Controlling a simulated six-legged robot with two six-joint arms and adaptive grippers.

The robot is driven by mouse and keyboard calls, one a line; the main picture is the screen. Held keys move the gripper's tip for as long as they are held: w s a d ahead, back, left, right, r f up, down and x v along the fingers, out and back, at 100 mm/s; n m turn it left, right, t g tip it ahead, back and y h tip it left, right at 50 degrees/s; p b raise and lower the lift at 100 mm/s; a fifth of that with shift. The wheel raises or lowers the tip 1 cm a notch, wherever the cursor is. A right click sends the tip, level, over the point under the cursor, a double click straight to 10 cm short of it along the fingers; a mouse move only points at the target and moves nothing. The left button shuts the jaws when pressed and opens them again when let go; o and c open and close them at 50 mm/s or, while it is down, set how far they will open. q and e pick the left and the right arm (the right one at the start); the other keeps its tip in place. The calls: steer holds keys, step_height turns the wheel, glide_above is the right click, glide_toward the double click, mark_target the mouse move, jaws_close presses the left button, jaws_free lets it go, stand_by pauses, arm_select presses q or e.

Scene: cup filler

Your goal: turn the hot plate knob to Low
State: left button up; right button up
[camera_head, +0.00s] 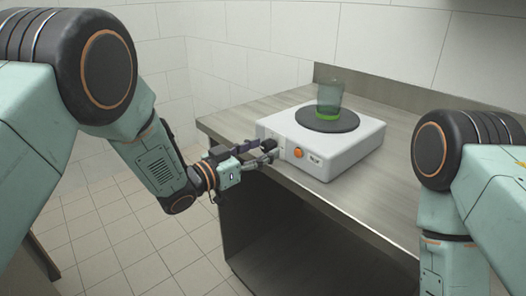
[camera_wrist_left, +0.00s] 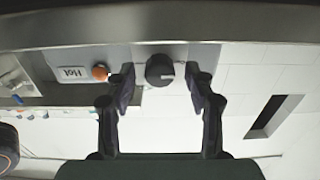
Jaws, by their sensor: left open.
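The hot plate (camera_head: 340,162) is a white box with a dark round plate on top, standing on the counter. Its dark round knob (camera_wrist_left: 160,70) is on the front face in the left wrist view, with a small light mark near its right side. My left gripper (camera_head: 266,153) is at the left end of the hot plate's front. In the left wrist view its open fingers (camera_wrist_left: 161,80) stand on either side of the knob, with visible gaps. In the head view the fingers partly hide the knob. My right gripper is out of view.
An orange light (camera_head: 298,153) and a label (camera_head: 315,160) sit beside the knob; the label reads "Hot" in the wrist view. The metal counter (camera_head: 385,205) has an open space below.

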arm_select(q)
steer(key=shift+w+d, duration=0.35)
jaws_close()
stand_by(0.4)
